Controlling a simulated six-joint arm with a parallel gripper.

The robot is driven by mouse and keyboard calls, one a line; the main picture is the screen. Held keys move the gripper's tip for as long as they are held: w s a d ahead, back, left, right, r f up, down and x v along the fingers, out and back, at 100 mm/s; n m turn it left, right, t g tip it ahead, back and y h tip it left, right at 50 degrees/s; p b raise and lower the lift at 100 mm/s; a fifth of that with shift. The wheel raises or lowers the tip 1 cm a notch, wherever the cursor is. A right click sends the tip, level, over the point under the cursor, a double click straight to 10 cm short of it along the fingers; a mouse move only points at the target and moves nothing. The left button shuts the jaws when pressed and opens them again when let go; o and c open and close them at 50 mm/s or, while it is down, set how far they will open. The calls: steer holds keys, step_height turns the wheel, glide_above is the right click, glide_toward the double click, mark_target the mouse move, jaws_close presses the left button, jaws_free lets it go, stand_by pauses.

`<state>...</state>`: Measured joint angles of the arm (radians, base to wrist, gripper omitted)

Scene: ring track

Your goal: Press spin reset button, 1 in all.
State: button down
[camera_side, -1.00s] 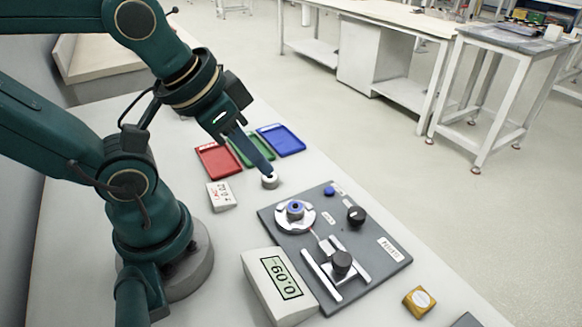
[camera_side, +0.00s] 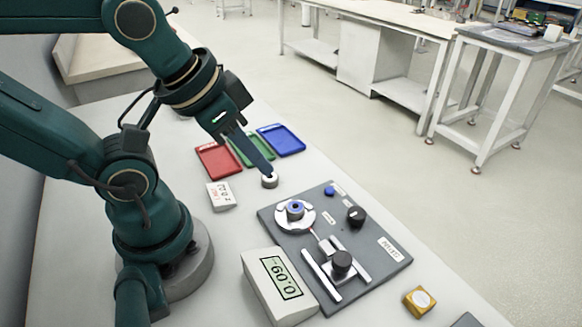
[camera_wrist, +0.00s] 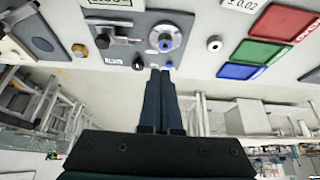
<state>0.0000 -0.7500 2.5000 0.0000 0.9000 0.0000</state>
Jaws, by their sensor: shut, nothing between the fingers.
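A small round blue button (camera_side: 329,190) sits at the back edge of the dark grey panel (camera_side: 384,284); it also shows in the wrist view (camera_wrist: 169,64). No readable label marks it as the spin reset button. My gripper (camera_side: 271,172) is shut and empty, pointing down. In the side view its tips overlap a small white cylinder (camera_side: 269,182) left of the panel. In the wrist view my fingertips (camera_wrist: 160,70) appear just beside the blue button, with the white cylinder (camera_wrist: 214,44) off to the right. I cannot tell the height of the tips.
The panel carries a silver disc with a blue-ringed hub (camera_side: 295,210), a black knob (camera_side: 356,215) and a slider with a dark knob (camera_side: 342,262). A display (camera_side: 280,280) stands in front. Red (camera_side: 218,160), green and blue (camera_side: 281,140) trays lie behind. A yellow block (camera_side: 419,301) sits right.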

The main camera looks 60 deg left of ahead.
steer(key=w+a+r+m+t+y, duration=0.1)
steer(key=w+a+r+t, duration=0.15)
steer(key=w, duration=0.25)
steer(key=w+a+r+m+t, duration=0.1)
steer(key=w+r+m+t, duration=0.1)
steer(key=w+r+t, duration=0.15)
steer(key=w+a+r+m+t+y, duration=0.1)
steer(key=w+a+r+t, duration=0.15)
steer(key=w, duration=0.25)
steer(key=m+g+h, duration=0.6)
steer(key=m, duration=0.4)
glide_above(329, 191)
step_height(329, 191, down, 11)
steer(key=shift+s+a+f, duration=0.3)
steer(key=shift+a+f, duration=0.05)
steer(key=shift+a, duration=0.2)
steer(key=shift+f, duration=4.4)
